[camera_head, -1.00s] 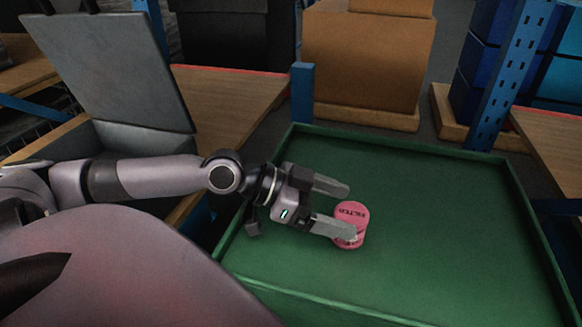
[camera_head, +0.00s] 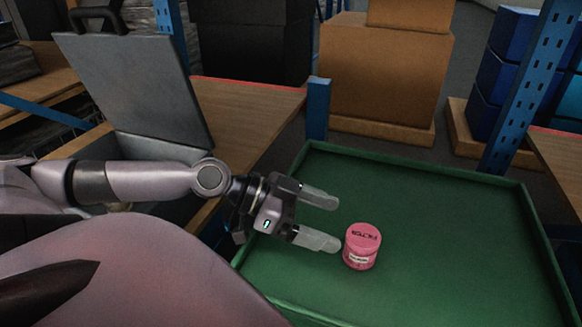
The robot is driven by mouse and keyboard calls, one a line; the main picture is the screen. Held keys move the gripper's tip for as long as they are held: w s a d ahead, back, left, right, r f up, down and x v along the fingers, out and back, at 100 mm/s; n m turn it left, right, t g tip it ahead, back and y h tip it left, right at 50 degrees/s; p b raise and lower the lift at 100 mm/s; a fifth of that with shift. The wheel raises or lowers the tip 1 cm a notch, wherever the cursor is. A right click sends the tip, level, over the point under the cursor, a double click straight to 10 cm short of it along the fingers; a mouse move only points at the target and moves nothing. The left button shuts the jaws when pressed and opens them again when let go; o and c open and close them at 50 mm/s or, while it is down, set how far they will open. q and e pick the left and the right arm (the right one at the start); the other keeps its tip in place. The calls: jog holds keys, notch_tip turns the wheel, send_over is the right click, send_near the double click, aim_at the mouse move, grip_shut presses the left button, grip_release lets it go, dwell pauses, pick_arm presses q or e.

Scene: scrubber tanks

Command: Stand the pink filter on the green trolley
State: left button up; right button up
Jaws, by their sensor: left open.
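The pink filter (camera_head: 361,247) is a short cylinder with dark lettering on its top and a pale label on its side. It stands upright on the green trolley (camera_head: 430,205), left of the middle of its tray. My left gripper (camera_head: 328,222) is open and empty, just left of the filter. Its nearer fingertip is close to the filter's left side; I cannot tell whether it touches. My right gripper does not show.
The trolley's raised rim (camera_head: 415,168) runs around the tray, with wide bare room right of the filter. A grey tank with a raised lid (camera_head: 140,85) stands at left. A wooden bench (camera_head: 245,115), blue posts (camera_head: 318,108) and cardboard boxes (camera_head: 385,75) stand behind.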

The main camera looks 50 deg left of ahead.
pick_arm(q)
jog(key=shift+p+v, duration=0.75)
jog(key=shift+v, duration=2.05)
